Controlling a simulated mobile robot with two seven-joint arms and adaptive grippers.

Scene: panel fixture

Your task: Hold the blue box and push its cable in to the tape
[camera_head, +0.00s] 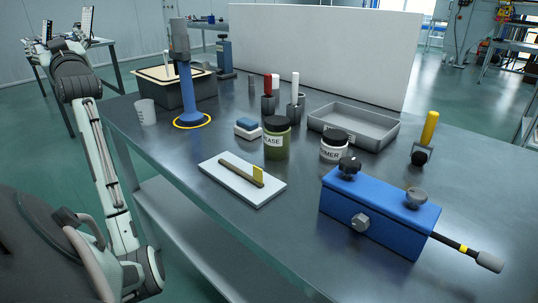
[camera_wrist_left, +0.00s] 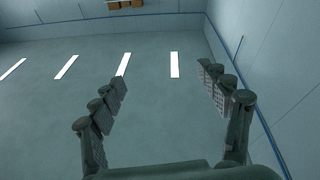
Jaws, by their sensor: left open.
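The blue box (camera_head: 378,215) sits on the near right part of the dark bench. It has black and grey knobs on top and a hex bolt head on its front. A black cable (camera_head: 446,241) comes out of its right end, with a yellow tape band (camera_head: 463,249) and a grey end piece (camera_head: 489,262). Black cable shows between the box and the tape. My left gripper (camera_head: 68,24) is raised at the far left, away from the bench and box. It is open and empty, and its spread fingers show in the left wrist view (camera_wrist_left: 164,88). My right gripper is out of view.
A white board (camera_head: 226,186) with a bar and yellow block lies left of the box. Behind are a green jar (camera_head: 277,140), a primer jar (camera_head: 334,148), a grey tray (camera_head: 385,130) and a yellow-handled tool (camera_head: 429,130). The bench's front right is clear.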

